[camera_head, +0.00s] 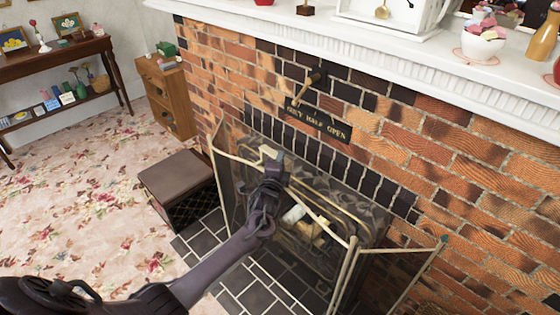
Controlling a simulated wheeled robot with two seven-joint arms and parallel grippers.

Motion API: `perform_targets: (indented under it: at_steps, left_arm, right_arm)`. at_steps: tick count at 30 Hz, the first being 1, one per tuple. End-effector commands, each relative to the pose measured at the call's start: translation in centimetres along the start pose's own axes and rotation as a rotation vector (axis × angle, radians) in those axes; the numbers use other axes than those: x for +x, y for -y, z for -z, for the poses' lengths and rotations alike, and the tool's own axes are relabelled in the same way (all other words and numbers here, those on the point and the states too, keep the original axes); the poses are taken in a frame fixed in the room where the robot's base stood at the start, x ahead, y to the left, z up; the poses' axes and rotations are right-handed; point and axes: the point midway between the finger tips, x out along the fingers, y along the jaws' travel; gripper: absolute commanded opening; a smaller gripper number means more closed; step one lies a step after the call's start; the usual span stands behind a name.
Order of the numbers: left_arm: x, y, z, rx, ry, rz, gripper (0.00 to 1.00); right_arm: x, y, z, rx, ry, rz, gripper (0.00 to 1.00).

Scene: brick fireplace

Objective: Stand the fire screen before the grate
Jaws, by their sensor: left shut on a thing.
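The fire screen (351,255) has a brass frame in folding panels with see-through mesh. It is in the middle of the head view, in front of the fireplace opening, with its side panels angled. My left gripper (270,162) is shut on the fire screen at its top rail, left of the middle. My arm hides part of the screen, and I cannot tell whether its feet touch the hearth. The grate is hard to make out behind the mesh; pale log-like pieces (304,226) show there. My right gripper is not in view.
A dark tiled hearth (204,240) lies below. A brown-lidded box (174,174) stands at its left. The white mantel (350,45) holds ornaments. Flowered carpet (75,200) is clear at left.

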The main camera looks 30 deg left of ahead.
Motion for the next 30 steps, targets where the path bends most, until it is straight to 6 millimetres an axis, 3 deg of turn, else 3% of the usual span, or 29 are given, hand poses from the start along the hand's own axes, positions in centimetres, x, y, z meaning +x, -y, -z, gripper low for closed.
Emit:
perform_targets:
  at_steps: [3, 30]
  left_arm:
    - [0.22, 0.89, 0.02, -0.003, 0.001, 0.018, 0.00]
    - [0.23, -0.04, 0.04, -0.003, 0.000, 0.018, 0.00]
  right_arm:
    - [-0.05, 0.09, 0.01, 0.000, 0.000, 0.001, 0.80]
    - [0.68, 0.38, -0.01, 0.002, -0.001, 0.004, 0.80]
